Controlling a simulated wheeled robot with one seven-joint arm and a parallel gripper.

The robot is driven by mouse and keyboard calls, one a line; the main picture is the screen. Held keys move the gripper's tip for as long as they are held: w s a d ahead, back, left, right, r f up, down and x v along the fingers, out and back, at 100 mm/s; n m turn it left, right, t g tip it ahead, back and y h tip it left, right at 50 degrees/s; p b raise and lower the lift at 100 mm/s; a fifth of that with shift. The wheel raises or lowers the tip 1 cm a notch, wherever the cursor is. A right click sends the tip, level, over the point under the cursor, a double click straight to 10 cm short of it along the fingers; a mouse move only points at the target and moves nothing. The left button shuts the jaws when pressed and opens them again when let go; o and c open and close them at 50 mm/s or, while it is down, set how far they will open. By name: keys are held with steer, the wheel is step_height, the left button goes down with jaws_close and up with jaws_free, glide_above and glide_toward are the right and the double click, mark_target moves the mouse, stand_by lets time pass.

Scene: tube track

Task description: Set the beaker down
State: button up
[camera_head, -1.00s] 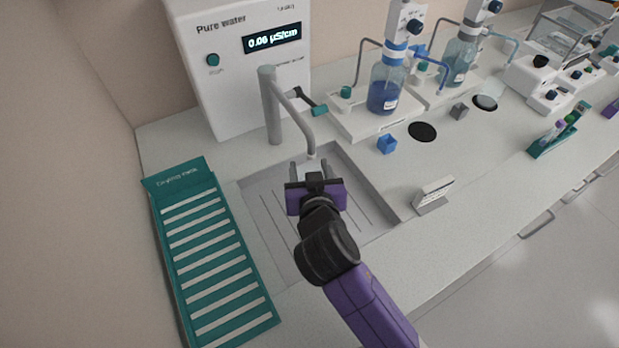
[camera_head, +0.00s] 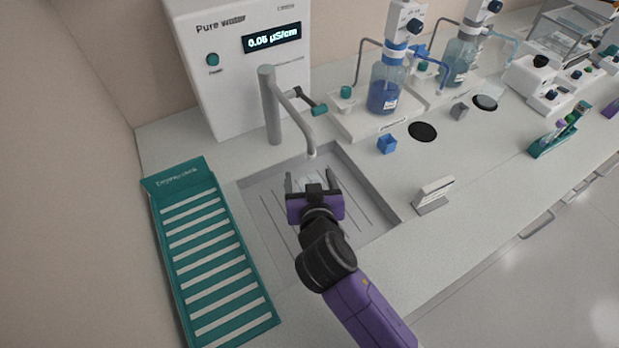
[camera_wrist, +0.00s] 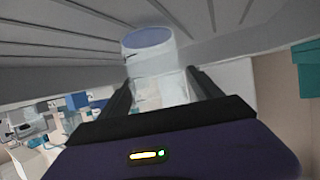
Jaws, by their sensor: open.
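The clear beaker (camera_wrist: 148,62) shows in the wrist view, just beyond and between my fingertips, with a pale blue round face toward the ridged sink floor. In the head view the beaker (camera_head: 309,183) is a small pale patch, mostly hidden by my gripper (camera_head: 310,179). My gripper is open, one finger on each side of the beaker; it also shows in the wrist view (camera_wrist: 158,86). The beaker is over or on the floor of the grey sink (camera_head: 265,215). I cannot tell whether its base touches the floor.
A grey tap (camera_head: 272,110) arches over the sink's back edge. A teal rack (camera_head: 208,250) lies left of the sink. A small sign (camera_head: 433,193) and a blue cube (camera_head: 387,144) stand to the right. The pure water unit (camera_head: 240,70) stands behind.

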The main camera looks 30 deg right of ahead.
steer(key=shift+r, duration=0.1)
steer(key=shift+r, duration=0.15)
steer(key=b+v, duration=0.1)
steer(key=v, duration=1.1)
